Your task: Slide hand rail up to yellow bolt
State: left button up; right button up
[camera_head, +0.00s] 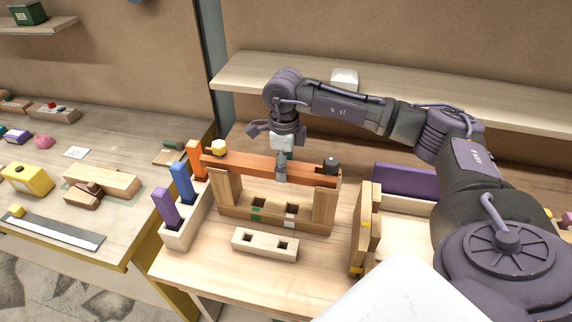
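The hand rail (240,167) is a long reddish-orange bar lying across the top of two wooden posts (325,205). The yellow bolt (218,147) sits at the rail's left end, and a dark bolt (331,164) sits near its right end. My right gripper (282,170) reaches down from above onto the middle of the rail. One finger lies against the rail's front face; the other is hidden behind it. The gripper looks shut on the rail. My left gripper is not in view.
A wooden rack (180,236) with purple, blue and orange blocks stands close left of the frame. A pale block with square holes (264,245) lies in front. Upright wooden boards (363,230) stand at the right. A shelf (440,88) runs behind my arm.

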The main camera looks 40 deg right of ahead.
jog(key=o, duration=0.3)
notch_tip(320, 180, up, 12)
dwell(0.6)
